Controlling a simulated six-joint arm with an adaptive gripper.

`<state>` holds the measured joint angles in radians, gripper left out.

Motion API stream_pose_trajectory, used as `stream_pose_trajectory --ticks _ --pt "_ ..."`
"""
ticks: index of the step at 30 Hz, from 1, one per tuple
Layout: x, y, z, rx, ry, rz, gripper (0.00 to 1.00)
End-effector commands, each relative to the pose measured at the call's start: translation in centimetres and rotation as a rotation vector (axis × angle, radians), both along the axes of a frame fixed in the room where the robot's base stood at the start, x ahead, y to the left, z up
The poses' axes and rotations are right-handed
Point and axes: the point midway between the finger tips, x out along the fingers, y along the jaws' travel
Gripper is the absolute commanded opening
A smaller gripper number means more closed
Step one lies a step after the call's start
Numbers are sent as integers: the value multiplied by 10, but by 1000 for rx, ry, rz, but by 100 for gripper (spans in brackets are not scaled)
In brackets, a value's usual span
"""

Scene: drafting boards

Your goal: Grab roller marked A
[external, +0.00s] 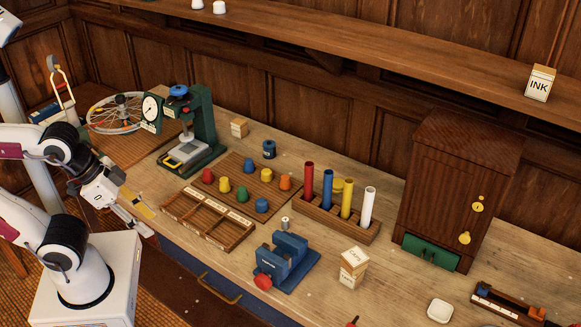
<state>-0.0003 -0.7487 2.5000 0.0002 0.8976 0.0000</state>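I cannot make out a letter A on anything in the external view, so I cannot tell which thing is the roller marked A. Upright coloured cylinders stand in a wooden rack (335,227): a red one (309,186), a blue one (327,189), a yellow one (348,198) and a white one (367,207). My gripper (140,208) is at the left, over the bench's front left edge and well apart from the rack. A flat yellow piece shows by its fingers. Whether it is held, and whether the fingers are shut, is unclear.
Between my gripper and the rack are a compartment tray (208,222) and a board of coloured knobs (262,186). A blue vise (285,261) stands in front, a green press (190,125) behind. A wooden cabinet (458,185) and white box (353,267) stand right.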

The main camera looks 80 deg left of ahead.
Motion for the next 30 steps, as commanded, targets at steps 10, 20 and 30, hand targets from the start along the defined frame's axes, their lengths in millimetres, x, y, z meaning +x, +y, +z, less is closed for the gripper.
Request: stream_pose_trajectory --ticks 10,20,30 --pt "35 8 -6 7 -38 22 34" --pt "102 25 -21 23 -124 60 34" --pt "164 48 -44 39 -217 93 34"
